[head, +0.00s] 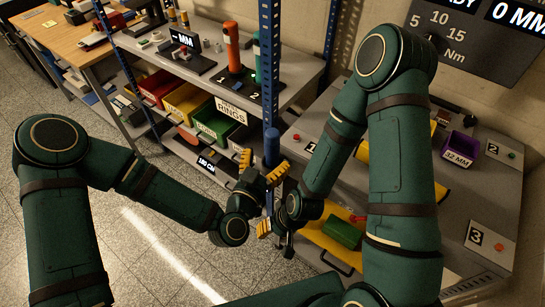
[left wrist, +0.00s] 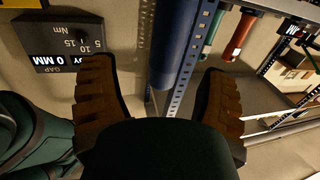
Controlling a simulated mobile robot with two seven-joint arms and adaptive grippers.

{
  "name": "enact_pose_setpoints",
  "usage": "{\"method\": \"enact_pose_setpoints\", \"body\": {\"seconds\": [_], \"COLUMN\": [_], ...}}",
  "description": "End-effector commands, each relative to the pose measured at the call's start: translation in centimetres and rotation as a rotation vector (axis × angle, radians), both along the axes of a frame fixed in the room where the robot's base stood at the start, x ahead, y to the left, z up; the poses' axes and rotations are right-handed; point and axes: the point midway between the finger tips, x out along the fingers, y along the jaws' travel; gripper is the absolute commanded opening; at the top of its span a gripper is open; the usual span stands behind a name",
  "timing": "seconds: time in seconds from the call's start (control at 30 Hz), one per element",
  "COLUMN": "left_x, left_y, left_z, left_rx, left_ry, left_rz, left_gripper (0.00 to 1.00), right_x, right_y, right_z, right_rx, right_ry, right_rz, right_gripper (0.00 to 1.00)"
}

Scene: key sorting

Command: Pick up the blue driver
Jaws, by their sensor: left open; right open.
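The blue driver (head: 272,146) is a dark blue upright cylinder at the middle of the head view, in front of the blue post. My left gripper (head: 262,168) has its yellow fingers spread around the driver's lower visible part.
An orange driver (head: 231,45) and a green driver (head: 257,72) stand on the shelf (head: 205,82) behind. A perforated blue post (head: 268,60) rises close by. Coloured bins (head: 187,101) sit lower left. A grey bench (head: 470,190) with a purple bin (head: 460,146) lies right.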

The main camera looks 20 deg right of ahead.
Motion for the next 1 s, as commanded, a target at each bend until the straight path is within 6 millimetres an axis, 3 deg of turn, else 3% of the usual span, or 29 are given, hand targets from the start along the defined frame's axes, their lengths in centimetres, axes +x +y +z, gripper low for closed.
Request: {"method": "enact_pose_setpoints", "body": {"seconds": [0.4, 0.73, 0.77, 0.93, 0.97, 1.0], "left_x": [4.1, 4.6, 4.6, 4.6, 4.6, 4.6], "left_y": [-2.4, -2.8, -2.8, -2.8, -2.8, -2.8], "left_z": [-0.6, -0.5, -0.5, -0.5, -0.5, -0.5], "left_rx": [0.0, 0.001, 0.001, 0.001, 0.001, 0.001], "left_ry": [0.001, 0.001, 0.001, 0.001, 0.001, 0.001], "left_rz": [0.001, 0.0, 0.0, 0.0, 0.0, 0.0], "left_gripper": [0.75, 0.75, 0.68, 0.09, 0.02, 0.02], "right_x": [0.0, 0.0, 0.0, 0.0, 0.0, 0.0], "right_y": [0.0, 0.0, 0.0, 0.0, 0.0, 0.0], "right_z": [-0.1, -0.1, -0.1, -0.1, -0.1, -0.1], "right_rx": [0.0, 0.0, 0.0, 0.0, 0.0, 0.0], "right_ry": [0.001, 0.001, 0.001, 0.001, 0.001, 0.001], "right_rz": [0.0, 0.0, 0.0, 0.0, 0.0, 0.0], "right_gripper": [0.47, 0.47, 0.47, 0.47, 0.47, 0.47]}}
